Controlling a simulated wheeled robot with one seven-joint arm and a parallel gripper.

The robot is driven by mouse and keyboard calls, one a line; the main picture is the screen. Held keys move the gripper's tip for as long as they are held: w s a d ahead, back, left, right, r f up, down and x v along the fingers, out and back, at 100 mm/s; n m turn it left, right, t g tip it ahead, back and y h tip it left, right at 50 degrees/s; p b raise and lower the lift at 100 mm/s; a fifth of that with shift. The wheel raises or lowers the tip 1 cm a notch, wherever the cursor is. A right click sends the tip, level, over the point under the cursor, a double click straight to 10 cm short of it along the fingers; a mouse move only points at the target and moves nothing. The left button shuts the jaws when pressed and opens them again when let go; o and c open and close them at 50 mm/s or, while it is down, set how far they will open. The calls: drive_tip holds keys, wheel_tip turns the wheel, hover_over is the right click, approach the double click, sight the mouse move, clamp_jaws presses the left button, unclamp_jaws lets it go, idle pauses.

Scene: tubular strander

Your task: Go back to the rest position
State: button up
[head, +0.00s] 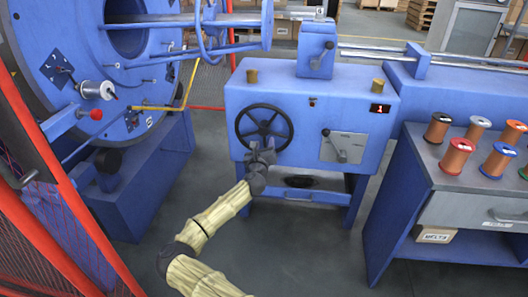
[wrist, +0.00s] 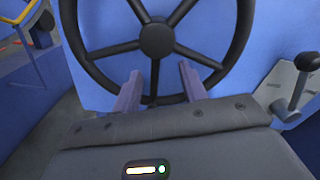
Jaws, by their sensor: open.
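My gripper (head: 262,152) is at the lower part of a black handwheel (head: 242,124) on the front of a blue gearbox. The wrist view shows my gripper (wrist: 160,88) open, its two fingers pointing at the wheel, one on each side of the lower spoke. The wheel (wrist: 94,58) fills the top of that view, and its lower rim passes between or just behind the fingers. I cannot tell whether the fingers touch it. Nothing else shows between the fingers. My arm reaches up from the bottom of the head view.
A lever on a grey plate (head: 343,146) is right of the wheel; it also shows in the wrist view (wrist: 302,88). A bench (head: 408,160) with several copper spools stands at right. A red guard frame (head: 62,185) and a large blue disc (head: 50,40) are at left. Grey floor is open below.

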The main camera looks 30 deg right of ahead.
wheel_tip(320, 180, up, 3)
drive_tip(key=shift+f+p, duration=0.1)
drive_tip(key=shift+p, duration=0.2)
drive_tip(key=shift+d+f, duration=0.1)
idle(0.3)
